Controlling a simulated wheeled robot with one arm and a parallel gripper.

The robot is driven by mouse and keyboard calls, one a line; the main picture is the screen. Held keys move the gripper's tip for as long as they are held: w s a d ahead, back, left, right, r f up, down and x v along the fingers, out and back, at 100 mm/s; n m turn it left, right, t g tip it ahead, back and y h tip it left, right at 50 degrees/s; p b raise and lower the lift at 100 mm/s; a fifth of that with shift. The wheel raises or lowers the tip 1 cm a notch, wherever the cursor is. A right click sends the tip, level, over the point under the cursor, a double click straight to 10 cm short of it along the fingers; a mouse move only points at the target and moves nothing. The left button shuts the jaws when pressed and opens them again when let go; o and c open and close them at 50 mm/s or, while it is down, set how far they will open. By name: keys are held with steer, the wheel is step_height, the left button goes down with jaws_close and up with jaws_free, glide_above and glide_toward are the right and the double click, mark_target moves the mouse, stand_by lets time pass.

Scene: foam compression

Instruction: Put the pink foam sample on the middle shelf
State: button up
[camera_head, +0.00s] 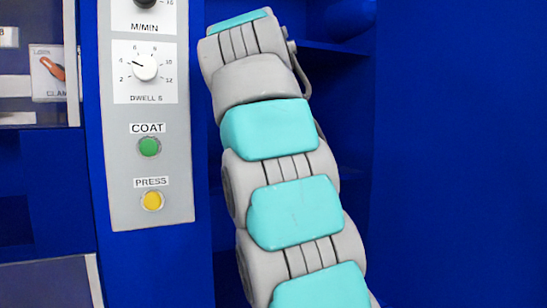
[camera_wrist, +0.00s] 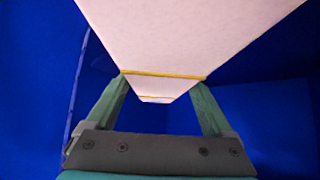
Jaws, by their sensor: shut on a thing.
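The pink foam sample (camera_wrist: 185,40) fills the top middle of the wrist view as a pale pink block with yellow lines across it. My gripper (camera_wrist: 160,92) has its two green fingers on either side of the block's narrower far end, shut on it. In the head view the foam and the fingertips are hidden behind my grey and turquoise arm. The arm reaches into a blue recess, where a blue shelf edge (camera_head: 335,48) shows to the right of the arm. I cannot tell which shelf level this is.
A grey control panel (camera_head: 150,205) with dials, a green COAT button (camera_head: 149,147) and a yellow PRESS button (camera_head: 152,201) stands left of my arm. A blue wall (camera_head: 460,150) stands to the right. Blue surfaces surround the gripper in the wrist view.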

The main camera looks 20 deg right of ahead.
steer(key=w+d+p, duration=0.2)
steer(key=w, duration=0.1)
steer(key=w+d+p, duration=0.1)
steer(key=w+p, duration=0.1)
steer(key=w, duration=0.2)
steer(key=w+d+p, duration=0.2)
steer(key=w+p, duration=0.1)
steer(key=shift+w+d+r, duration=0.2)
steer(key=shift+w+d, duration=0.1)
steer(key=shift+w+d+f+p, duration=0.25)
steer(key=shift+w+d+p, duration=0.05)
steer(key=shift+w, duration=0.35)
steer(key=shift+w+d+r+p, duration=0.2)
steer(key=shift+w+p, duration=0.1)
steer(key=shift+p, duration=0.1)
steer(key=w, duration=0.1)
steer(key=d+p, duration=0.1)
steer(key=w, duration=0.1)
steer(key=shift+w+d+f+p, duration=0.2)
steer(key=shift+w+f+p, duration=0.1)
steer(key=shift+p, duration=0.1)
steer(key=shift+f+b, duration=0.55)
steer(key=shift+f, duration=0.05)
steer(key=shift+f+b, duration=0.6)
steer(key=shift+f, duration=0.05)
steer(key=o, duration=1.2)
